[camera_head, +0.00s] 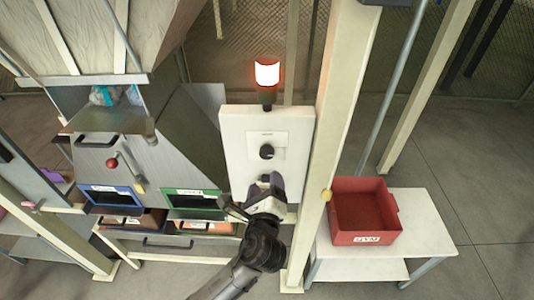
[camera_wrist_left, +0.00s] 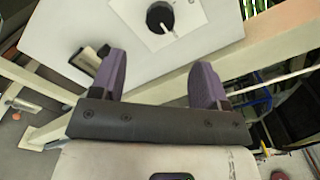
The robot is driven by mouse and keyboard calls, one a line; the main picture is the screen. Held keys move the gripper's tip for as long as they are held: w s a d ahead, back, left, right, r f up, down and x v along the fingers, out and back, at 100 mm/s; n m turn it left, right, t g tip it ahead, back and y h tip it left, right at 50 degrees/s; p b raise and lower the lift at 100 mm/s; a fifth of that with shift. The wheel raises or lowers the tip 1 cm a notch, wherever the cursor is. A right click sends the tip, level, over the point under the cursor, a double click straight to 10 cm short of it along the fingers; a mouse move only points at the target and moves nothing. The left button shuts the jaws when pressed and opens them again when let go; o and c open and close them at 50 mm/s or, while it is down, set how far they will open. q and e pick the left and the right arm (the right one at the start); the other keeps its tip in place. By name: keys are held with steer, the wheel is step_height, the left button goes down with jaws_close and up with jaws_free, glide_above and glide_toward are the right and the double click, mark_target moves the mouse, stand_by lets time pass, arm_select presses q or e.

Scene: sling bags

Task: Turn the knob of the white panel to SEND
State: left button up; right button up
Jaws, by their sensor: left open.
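The white panel (camera_head: 235,125) stands upright at the middle of the head view. Its black round knob (camera_head: 266,152) sits on a pale square plate. In the left wrist view the knob (camera_wrist_left: 160,17) is at the top, with a light pointer slanting to the lower right. Lettering on the plate is too small to read. My left gripper (camera_head: 266,181) is in front of the panel, below the knob. In the wrist view its purple fingers (camera_wrist_left: 158,78) are apart and empty, with the knob beyond them and not between them. My right gripper is in neither view.
A lit red-and-white lamp (camera_head: 267,73) tops the panel. A cream post (camera_head: 338,110) rises close to its right. Further right, a red bin (camera_head: 367,239) stands on a white table (camera_head: 430,225). A grey metal chute station (camera_head: 120,150) with blue and green slots is left.

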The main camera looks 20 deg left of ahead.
mark_target(267, 156)
arm_select(q)
steer(key=p+x, duration=0.1)
steer(key=x, duration=1)
steer(key=shift+w, duration=0.1)
steer(key=shift+c, duration=0.2)
steer(key=c, duration=0.9)
